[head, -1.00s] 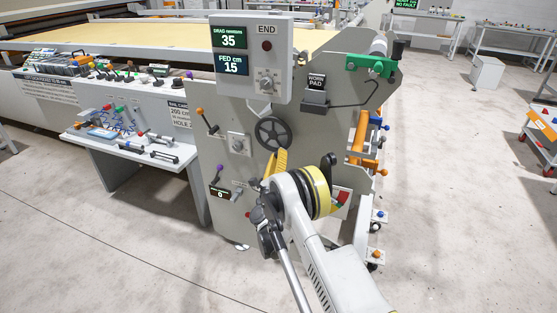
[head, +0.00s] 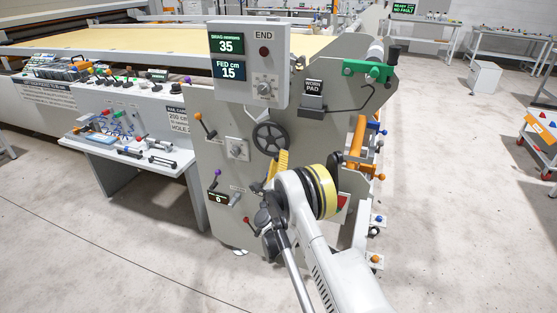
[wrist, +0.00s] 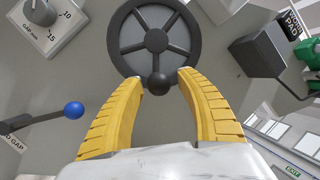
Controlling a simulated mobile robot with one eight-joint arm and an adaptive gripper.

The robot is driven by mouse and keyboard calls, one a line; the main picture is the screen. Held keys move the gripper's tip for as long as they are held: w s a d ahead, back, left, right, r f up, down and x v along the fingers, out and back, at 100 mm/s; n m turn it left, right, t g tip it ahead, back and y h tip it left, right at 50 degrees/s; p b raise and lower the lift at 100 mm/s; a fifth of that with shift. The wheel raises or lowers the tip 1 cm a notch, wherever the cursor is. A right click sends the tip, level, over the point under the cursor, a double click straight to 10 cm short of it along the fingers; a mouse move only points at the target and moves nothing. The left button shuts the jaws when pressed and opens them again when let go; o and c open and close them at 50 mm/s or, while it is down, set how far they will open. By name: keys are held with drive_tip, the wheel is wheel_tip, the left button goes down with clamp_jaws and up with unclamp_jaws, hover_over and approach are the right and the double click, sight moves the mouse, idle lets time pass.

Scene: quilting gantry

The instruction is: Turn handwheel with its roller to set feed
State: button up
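The dark handwheel (head: 270,137) is on the grey end panel, below the display box. In the wrist view, the spoked wheel (wrist: 157,38) fills the top centre, and its round dark roller knob (wrist: 158,84) is at the bottom of the rim. My gripper (wrist: 160,80) has two yellow ribbed fingers, spread apart, with the knob showing between their tips. Gaps show on both sides of the knob; I cannot tell how deep it sits between them. In the head view, my gripper (head: 281,160) is just below the wheel, partly hidden by my arm.
The display box (head: 249,62) above the wheel reads drag 35 and fed 15. A gap dial (head: 236,149) and several levers are left of the wheel. A worn-pad box (head: 313,97) is at upper right. In the wrist view, a blue-knobbed lever (wrist: 73,110) is left of my fingers.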

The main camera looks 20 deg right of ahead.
sight(279, 135)
drive_tip(key=shift+r, duration=0.15)
wheel_tip(279, 135, up, 10)
drive_tip(key=shift+f, duration=0.1)
idle(0.5)
